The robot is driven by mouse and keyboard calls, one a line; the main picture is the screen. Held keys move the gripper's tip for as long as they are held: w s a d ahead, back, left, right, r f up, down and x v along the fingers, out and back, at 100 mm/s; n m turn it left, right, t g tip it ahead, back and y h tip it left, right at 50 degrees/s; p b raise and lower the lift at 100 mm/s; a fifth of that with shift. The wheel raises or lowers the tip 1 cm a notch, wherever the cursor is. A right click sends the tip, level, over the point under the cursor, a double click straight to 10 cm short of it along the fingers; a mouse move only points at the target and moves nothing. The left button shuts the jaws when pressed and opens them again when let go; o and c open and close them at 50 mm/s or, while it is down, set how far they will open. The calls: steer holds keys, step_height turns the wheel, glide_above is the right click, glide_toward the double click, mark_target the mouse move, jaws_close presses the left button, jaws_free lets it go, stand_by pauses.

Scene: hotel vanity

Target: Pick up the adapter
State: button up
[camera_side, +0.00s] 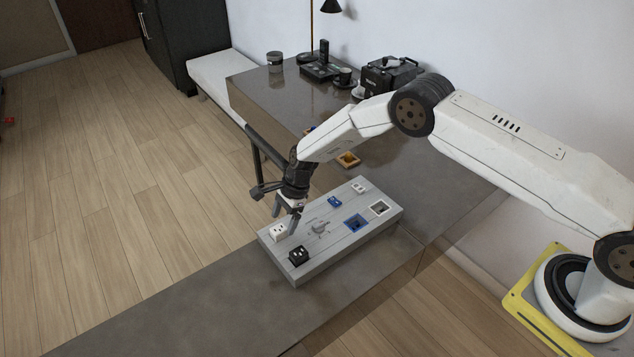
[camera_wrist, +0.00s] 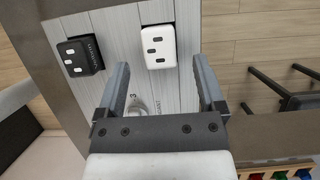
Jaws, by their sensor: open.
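A white adapter (camera_side: 279,231) with dark slots sits at the near-left end of a grey board (camera_side: 322,250). A black adapter (camera_side: 298,256) sits beside it near the front edge. In the wrist view the white adapter (camera_wrist: 158,46) is ahead of my fingertips and roughly between their lines, and the black adapter (camera_wrist: 80,55) is to its left. The pictures do not show which adapter the task means. My gripper (camera_side: 285,217) points down above the white adapter, open and empty. Its two fingers are spread in the wrist view (camera_wrist: 160,66).
A blue piece (camera_side: 335,202), a blue-framed socket (camera_side: 355,222) and a white-framed socket (camera_side: 379,208) are farther along the board. A small grey fitting (camera_side: 319,228) stands mid-board. A coffee machine (camera_side: 390,75) and lamp stand at the back. Bare counter (camera_side: 190,305) lies front left.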

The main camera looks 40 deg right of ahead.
steer(key=shift+x, duration=1.05)
jaws_close()
